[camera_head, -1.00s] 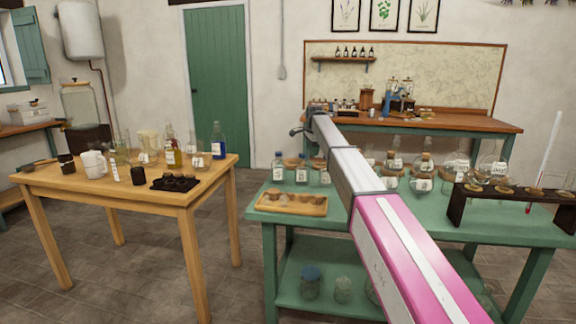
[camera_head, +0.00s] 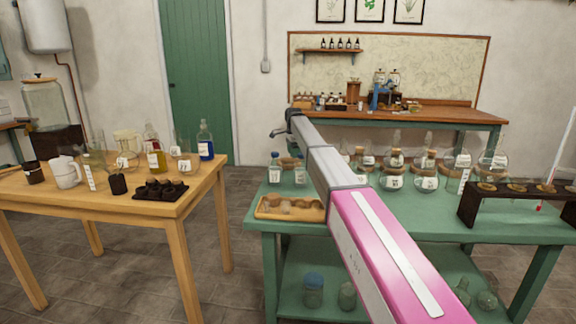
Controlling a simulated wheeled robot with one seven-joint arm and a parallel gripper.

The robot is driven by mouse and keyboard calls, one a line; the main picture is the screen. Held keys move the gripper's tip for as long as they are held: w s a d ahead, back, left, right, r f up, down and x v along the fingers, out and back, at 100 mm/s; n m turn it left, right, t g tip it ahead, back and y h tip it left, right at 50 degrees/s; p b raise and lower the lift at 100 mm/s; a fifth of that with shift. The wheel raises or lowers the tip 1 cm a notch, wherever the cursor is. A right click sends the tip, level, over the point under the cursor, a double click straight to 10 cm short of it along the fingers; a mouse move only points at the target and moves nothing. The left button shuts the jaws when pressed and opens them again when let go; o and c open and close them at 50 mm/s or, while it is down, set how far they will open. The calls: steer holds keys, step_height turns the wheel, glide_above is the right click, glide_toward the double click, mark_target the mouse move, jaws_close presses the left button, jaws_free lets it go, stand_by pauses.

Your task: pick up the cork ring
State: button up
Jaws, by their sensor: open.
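A cork-brown round piece (camera_head: 288,162), which looks like the cork ring, lies on the green table (camera_head: 470,229) behind two small labelled bottles. It is partly hidden by these bottles and my arm, so I cannot be sure of its shape. My gripper (camera_head: 279,132) is at the far end of my outstretched arm, small and dark, above and beyond that piece in the picture. It is open and appears empty. Its fingers are hardly distinct at this distance.
A wooden tray (camera_head: 262,212) sits at the green table's front left corner. Labelled flasks (camera_head: 391,182) crowd the table right of my arm. A dark rack (camera_head: 470,205) stands at the right. A wooden table (camera_head: 190,198) with bottles stands left, with floor between the tables.

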mark_target(292, 165)
steer(key=shift+a+f, duration=0.2)
steer(key=shift+f, duration=1.6)
steer(key=shift+a+f, duration=0.15)
steer(key=shift+f, duration=1.6)
steer(key=c, duration=1)
